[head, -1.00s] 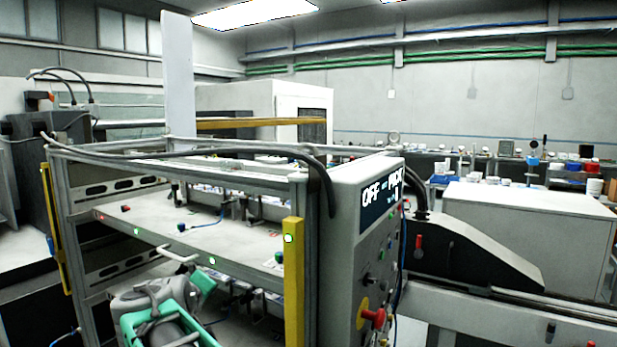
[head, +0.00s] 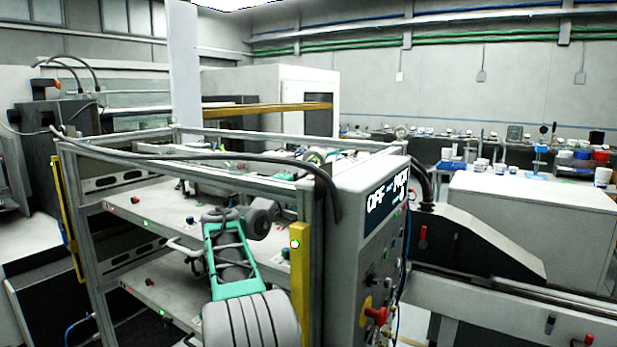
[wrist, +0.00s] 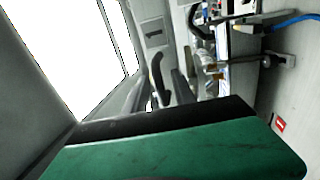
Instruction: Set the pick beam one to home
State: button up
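The machine is an open metal frame (head: 240,176) with two pale shelf decks. On the upper deck (head: 125,215) are a red knob (head: 135,199), a green light (head: 148,224) and a small blue-tipped part (head: 190,220). I cannot tell which part is pick beam one. My grey and green arm reaches up at the frame's front, its end (head: 262,215) over the upper deck, beside the yellow post (head: 299,270). The fingertips do not show clearly. In the wrist view a green block with a dark edge fills the foreground. Behind it are a metal bracket (wrist: 210,68) and a blue cable (wrist: 292,18).
The control panel (head: 345,270) stands right of the frame, with a display (head: 387,200) starting "OFF" and a red emergency knob on yellow (head: 376,315). A dark sloped housing (head: 470,245) and rail lie further right. A black hose (head: 230,157) crosses the frame's top.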

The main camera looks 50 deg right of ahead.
jog(key=shift+c, duration=0.3)
grip_shut()
dwell(1.1)
